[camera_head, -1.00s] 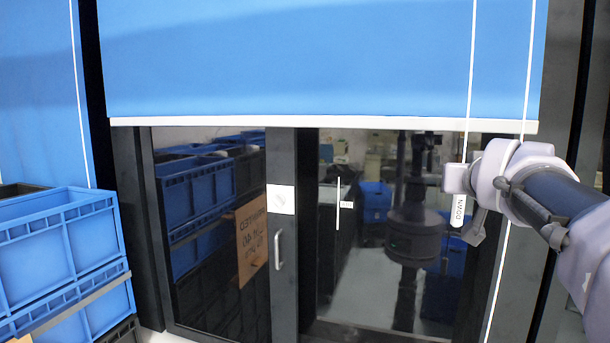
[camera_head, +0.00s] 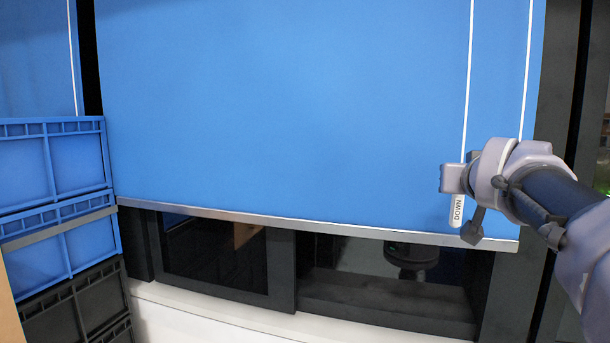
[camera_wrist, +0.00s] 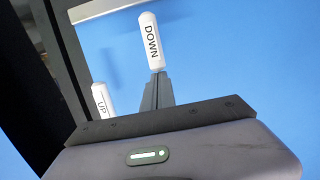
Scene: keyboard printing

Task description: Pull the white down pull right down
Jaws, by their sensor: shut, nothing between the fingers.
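The white pull marked DOWN (camera_head: 458,210) hangs on a white cord in front of the blue blind at the right of the head view. In the wrist view the DOWN pull (camera_wrist: 151,42) stands at the tips of my gripper's fingers (camera_wrist: 157,88). The fingers are shut together, and the tips meet the pull's near end. My gripper (camera_head: 470,195) is beside the pull in the head view, its fingers mostly hidden by the wrist. A second white pull marked UP (camera_wrist: 102,100) hangs to the left in the wrist view; my arm hides it in the head view.
The blue blind (camera_head: 280,110) covers most of the window, its grey bottom rail (camera_head: 300,226) just above the lower dark frame (camera_head: 390,300). Stacked blue crates (camera_head: 55,170) and black crates (camera_head: 80,300) stand at the left. A white ledge (camera_head: 190,322) runs below.

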